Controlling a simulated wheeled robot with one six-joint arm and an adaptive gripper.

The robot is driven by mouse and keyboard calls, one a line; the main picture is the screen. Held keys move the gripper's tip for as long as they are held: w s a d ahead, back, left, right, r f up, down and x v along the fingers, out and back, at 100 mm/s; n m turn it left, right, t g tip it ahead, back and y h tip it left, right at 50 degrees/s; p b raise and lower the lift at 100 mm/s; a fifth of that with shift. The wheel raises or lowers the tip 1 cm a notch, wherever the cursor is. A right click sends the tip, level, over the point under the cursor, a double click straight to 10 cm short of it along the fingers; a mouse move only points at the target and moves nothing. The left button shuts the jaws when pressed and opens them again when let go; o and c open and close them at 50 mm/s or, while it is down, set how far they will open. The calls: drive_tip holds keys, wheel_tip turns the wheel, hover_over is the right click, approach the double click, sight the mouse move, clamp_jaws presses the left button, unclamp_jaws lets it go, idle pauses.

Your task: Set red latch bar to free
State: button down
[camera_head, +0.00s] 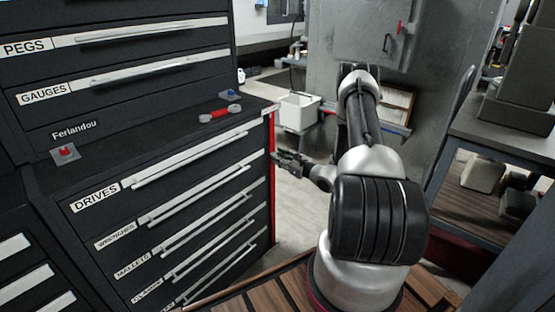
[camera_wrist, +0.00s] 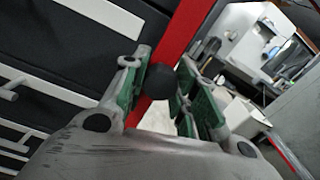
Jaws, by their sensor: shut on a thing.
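The red latch bar (camera_head: 271,190) runs upright along the right front edge of the dark drawer cabinet. In the wrist view the red bar (camera_wrist: 195,28) crosses behind my fingers at a slant. A round black knob (camera_wrist: 161,82) sits at the bar, between the green-padded fingers. My gripper (camera_head: 277,158) reaches the cabinet edge from the right, and in the wrist view my gripper (camera_wrist: 163,84) is shut on the knob. The knob is too small to make out in the head view. No mark showing the bar's setting is legible.
The drawer cabinet (camera_head: 85,171) has long pale handles and labels such as DRIVES. A red-handled tool (camera_head: 219,113) lies on its top. A white bin (camera_head: 298,112) stands behind my gripper. A grey panel with a red handle (camera_head: 399,27) is at the back. A shelf bench stands right.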

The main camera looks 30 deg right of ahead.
drive_tip(key=shift+w+d, duration=0.2)
drive_tip(key=shift+d, duration=0.4)
drive_tip(key=shift+w+d, duration=0.2)
drive_tip(key=shift+d, duration=0.35)
drive_tip(key=c, duration=1.1)
unclamp_jaws()
drive_tip(key=shift+d, duration=0.1)
drive_tip(key=v, duration=1.2)
